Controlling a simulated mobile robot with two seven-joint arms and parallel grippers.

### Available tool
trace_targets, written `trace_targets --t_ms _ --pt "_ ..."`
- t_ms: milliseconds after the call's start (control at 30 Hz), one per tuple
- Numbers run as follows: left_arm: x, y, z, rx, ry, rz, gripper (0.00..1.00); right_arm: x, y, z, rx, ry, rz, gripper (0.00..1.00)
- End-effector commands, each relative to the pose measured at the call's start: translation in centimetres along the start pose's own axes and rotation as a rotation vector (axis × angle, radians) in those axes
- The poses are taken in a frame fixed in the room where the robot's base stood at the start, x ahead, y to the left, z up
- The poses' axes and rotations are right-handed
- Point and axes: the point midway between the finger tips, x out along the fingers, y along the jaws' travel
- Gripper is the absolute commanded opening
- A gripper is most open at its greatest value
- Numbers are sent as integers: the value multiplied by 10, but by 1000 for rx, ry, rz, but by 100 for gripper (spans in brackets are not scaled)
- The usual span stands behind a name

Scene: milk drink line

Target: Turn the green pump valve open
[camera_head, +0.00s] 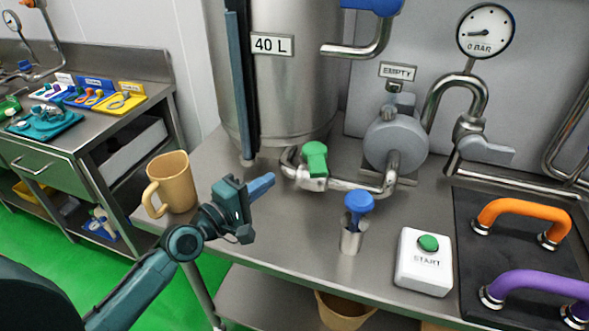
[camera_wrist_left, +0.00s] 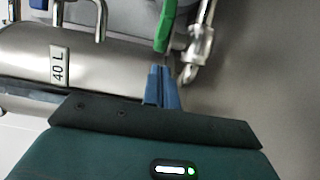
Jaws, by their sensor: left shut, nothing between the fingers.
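The green pump valve (camera_head: 315,158) sits on the low pipe between the steel tank and the grey pump (camera_head: 396,140). Its green handle stands up from the pipe in the head view. My left gripper (camera_head: 264,186) is to the left of the valve, apart from it in the head view, with its blue fingers shut and empty. In the left wrist view the green handle (camera_wrist_left: 165,27) shows just beyond the shut fingertips (camera_wrist_left: 162,75); I cannot tell there whether they touch. My right gripper is not in view.
The tank (camera_head: 290,80) labelled 40 L stands behind. A tan pitcher (camera_head: 172,181) is beside my left wrist. A blue-topped valve (camera_head: 358,205), a START button box (camera_head: 424,262) and orange (camera_head: 525,211) and purple (camera_head: 540,283) handles are to the right. A gauge (camera_head: 486,31) reads near zero.

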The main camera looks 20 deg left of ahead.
Motion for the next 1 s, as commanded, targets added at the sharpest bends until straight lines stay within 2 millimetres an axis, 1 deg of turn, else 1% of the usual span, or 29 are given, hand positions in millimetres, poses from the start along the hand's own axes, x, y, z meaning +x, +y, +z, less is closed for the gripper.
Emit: trace_targets --t_ms 33,100,167,200,300,400,600,1000 --pt "13 4 0 -2 1 4 0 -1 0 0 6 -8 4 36" --pt "28 3 0 -1 1 4 0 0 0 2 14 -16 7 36" --pt "39 2 0 0 0 2 0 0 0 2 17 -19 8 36" --pt "45 4 4 -3 -2 1 0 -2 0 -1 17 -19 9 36" --pt "54 3 16 -2 -2 0 0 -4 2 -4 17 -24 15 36" --pt "62 2 23 0 -1 0 0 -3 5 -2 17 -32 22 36" --pt "67 0 28 2 -1 -1 0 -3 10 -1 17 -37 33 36" --pt "68 -1 31 2 -6 -1 0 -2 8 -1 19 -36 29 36"
